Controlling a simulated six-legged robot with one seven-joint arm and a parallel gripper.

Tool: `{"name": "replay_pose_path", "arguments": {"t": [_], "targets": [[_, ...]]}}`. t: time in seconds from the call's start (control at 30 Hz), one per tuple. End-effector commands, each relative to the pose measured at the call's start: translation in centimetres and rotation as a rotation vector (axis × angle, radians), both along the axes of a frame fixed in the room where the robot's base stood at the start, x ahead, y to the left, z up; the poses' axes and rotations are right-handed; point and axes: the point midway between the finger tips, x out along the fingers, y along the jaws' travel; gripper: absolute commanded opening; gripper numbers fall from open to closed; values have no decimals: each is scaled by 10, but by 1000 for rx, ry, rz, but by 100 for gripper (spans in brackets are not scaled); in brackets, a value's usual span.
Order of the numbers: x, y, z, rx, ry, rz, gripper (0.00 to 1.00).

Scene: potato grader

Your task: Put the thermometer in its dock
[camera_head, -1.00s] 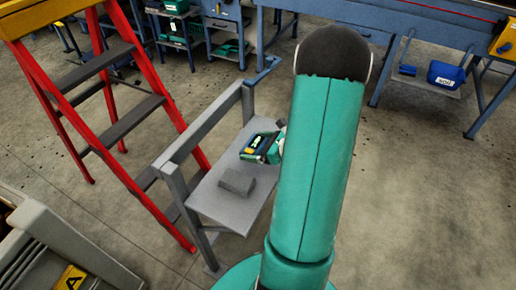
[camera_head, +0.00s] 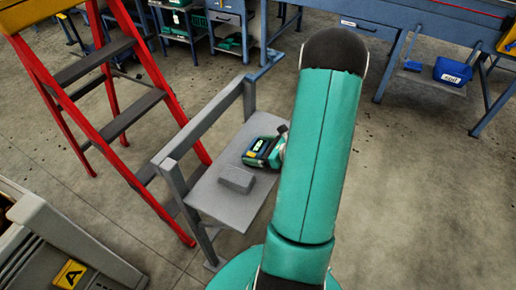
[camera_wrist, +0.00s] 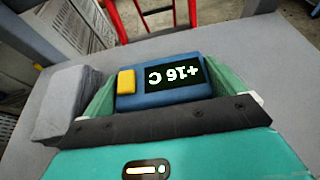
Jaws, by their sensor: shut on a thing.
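The thermometer (camera_wrist: 160,82) is a small blue box with a yellow button and a dark display reading +16 C, upside down in the wrist view. My gripper (camera_wrist: 168,92) is shut on it, with a green finger at each side. In the head view the thermometer (camera_head: 258,145) is small, at my gripper (camera_head: 266,152) over the grey bench, partly hidden by my arm. I cannot tell whether it touches the bench top. A plain grey block (camera_head: 237,179) sits on the bench nearer the camera; it shows at left in the wrist view (camera_wrist: 63,105). I cannot tell whether it is the dock.
The grey bench (camera_head: 218,206) has a raised rail (camera_head: 207,117) along its left side. A red stepladder (camera_head: 165,95) stands close behind that rail. A grey bin marked A (camera_head: 40,220) is at the lower left. Open floor lies right of my arm.

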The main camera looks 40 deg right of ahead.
Motion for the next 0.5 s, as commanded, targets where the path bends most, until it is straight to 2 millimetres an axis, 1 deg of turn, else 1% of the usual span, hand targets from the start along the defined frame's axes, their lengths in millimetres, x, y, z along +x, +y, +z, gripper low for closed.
{"name": "replay_pose_path", "arguments": {"t": [0.03, 0.07, 0.1, 0.3, 0.4, 0.5], "targets": [[0, 0, -2, 1, 0, 0, 65], [0, 0, -2, 1, 0, 0, 97], [0, 0, -2, 1, 0, 0, 100], [1, -1, -1, 0, 0, 0, 100], [1, -1, 2, -2, -1, 1, 100], [-9, -5, 6, -1, 1, -3, 100]]}}
